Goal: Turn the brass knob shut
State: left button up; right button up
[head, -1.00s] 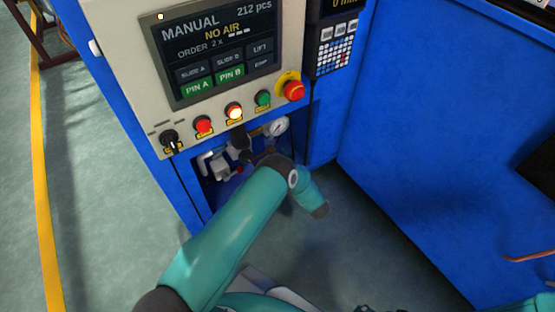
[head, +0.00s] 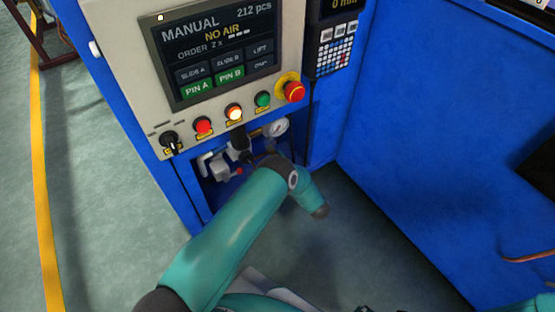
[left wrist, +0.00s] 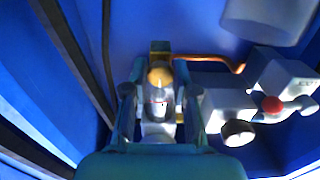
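The brass knob (left wrist: 160,76) shows in the left wrist view as a small rounded yellow piece in front of a brass fitting. My left gripper (left wrist: 159,78) has its two fingers apart, one on each side of the knob. A small gap seems to show on both sides, so I cannot see firm contact. A pale, shiny piece lies between the fingers just below the knob. In the head view my left arm bends into the recess under the control panel, and its wrist hides the knob. My right gripper does not show.
A control panel (head: 122,88) reading "NO AIR" stands over the recess. White valve blocks with a red knob (left wrist: 272,104) and a copper pipe (left wrist: 238,66) lie right of the gripper. Blue cabinet walls close in around it.

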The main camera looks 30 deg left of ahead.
pick_arm(q)
jog(key=o, duration=0.3)
jog(key=shift+o, duration=0.2)
jog(key=v, duration=1.2)
